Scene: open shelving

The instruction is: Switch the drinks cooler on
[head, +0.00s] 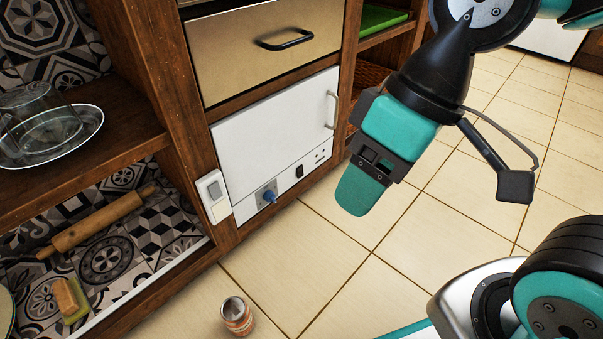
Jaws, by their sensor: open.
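The drinks cooler (275,132) appears to be the white unit built into the wooden shelving, with its door closed and a vertical handle at right. Its lower panel (285,187) carries a blue knob (270,196), a small black switch (299,171) and small dark marks at right. A white switch box (213,195) is fixed to the wooden post left of the cooler. My gripper (362,188) is open and empty, pointing down in front and to the right of the cooler, apart from it. One finger mostly hides the other. The switch positions are too small to tell.
A closed drawer (270,44) with a black handle is above the cooler. A can (237,315) stands on the tiled floor at the front. The floor (420,215) at right is free.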

